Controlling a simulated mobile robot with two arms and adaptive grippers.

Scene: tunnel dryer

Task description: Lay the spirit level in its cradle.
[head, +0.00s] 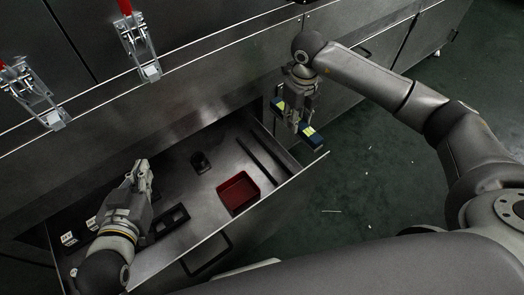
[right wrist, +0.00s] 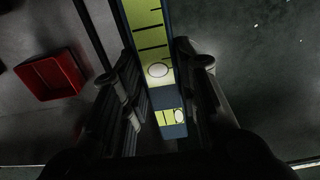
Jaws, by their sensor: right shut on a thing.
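The spirit level, dark blue with yellow-green faces, shows in the head view (head: 310,132) and in the right wrist view (right wrist: 148,30). My right gripper (head: 296,116) is shut on it and holds it over the drawer's right end; its fingers flank the level in the wrist view (right wrist: 160,85). Two long dark parallel strips (head: 263,160) lie in the right part of the open drawer (head: 215,170), left of and below the level; they look like the cradle and are empty. My left gripper (head: 143,175) is over the drawer's left part; its finger gap is unclear.
The drawer also holds a red bin (head: 238,193), a small dark round holder (head: 200,162), a black frame (head: 172,220) and black blocks with white labels (head: 68,238). Red-handled clamps (head: 138,45) are on the machine above. Open green floor (head: 370,175) lies to the right.

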